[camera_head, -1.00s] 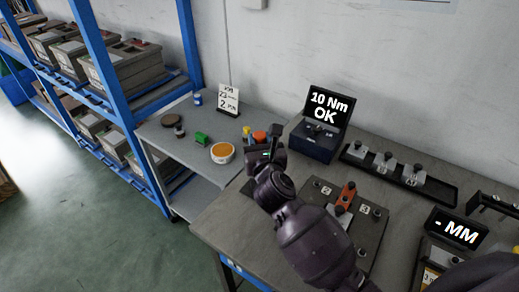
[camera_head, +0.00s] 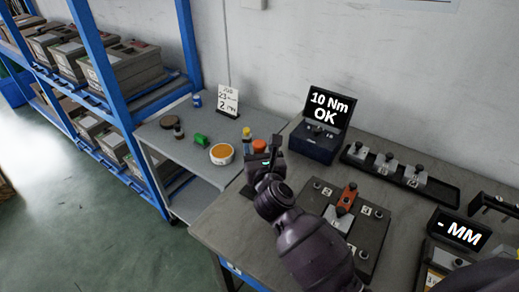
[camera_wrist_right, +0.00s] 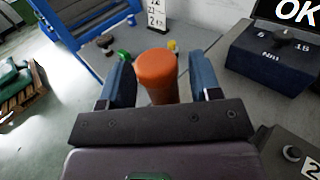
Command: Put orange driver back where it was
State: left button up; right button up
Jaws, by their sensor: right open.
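The orange driver (camera_head: 259,146) shows its round orange top just behind my right gripper (camera_head: 265,158) in the head view, near the bench's far left corner. In the right wrist view the orange handle (camera_wrist_right: 157,78) stands between the two blue-grey fingers of the right gripper (camera_wrist_right: 160,82). The fingers are apart, with a visible gap on the right side of the handle. The handle looks upright. Its lower end and whatever supports it are hidden by the gripper. My left gripper is not in view.
A torque display box (camera_head: 316,143) reading "10 Nm OK" stands right of the gripper. A plate fixture (camera_head: 372,238) with an orange-red clamp (camera_head: 347,196) lies in front. A grey side table (camera_head: 182,158) holds a yellow-capped bottle (camera_head: 246,135), an orange-topped tub (camera_head: 221,153) and a sign (camera_head: 228,100).

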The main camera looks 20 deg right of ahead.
jog(key=shift+r, duration=0.1)
jog(key=shift+s, duration=0.15)
jog(key=s+a, duration=0.1)
jog(key=s, duration=1)
jog(key=shift+s+a, duration=0.25)
jog(key=shift+s, duration=0.1)
